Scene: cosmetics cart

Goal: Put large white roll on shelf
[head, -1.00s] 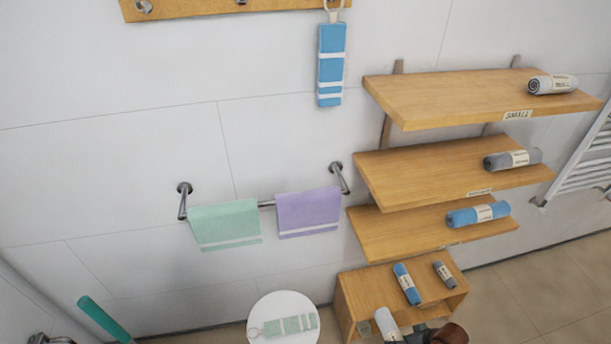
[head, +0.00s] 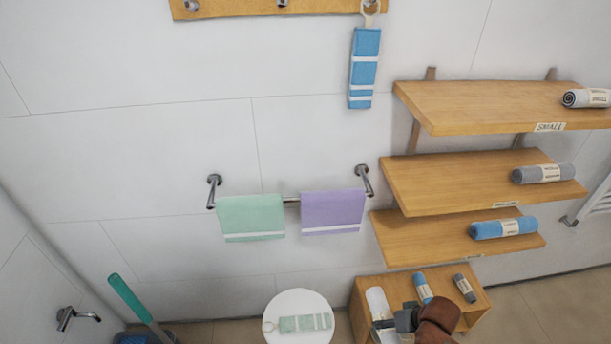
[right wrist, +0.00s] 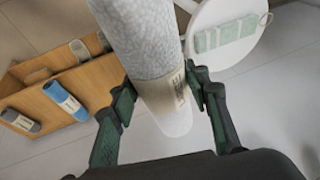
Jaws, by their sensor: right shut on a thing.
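The large white roll (head: 376,303) is in my right gripper (head: 398,322), in front of the left part of the low wooden stand in the head view. In the right wrist view, the roll (right wrist: 140,40) runs lengthwise between the two fingers of my right gripper (right wrist: 160,88), which is shut on it near its paper label. Three wooden shelves hang on the wall: the top one (head: 480,98) labelled SMALL, the middle one (head: 450,182) and the bottom one (head: 425,241). The lower two labels are too small to read. My left gripper is out of view.
The stand (head: 366,292) holds small blue and grey rolls. A round white stool (head: 300,298) is beside it.

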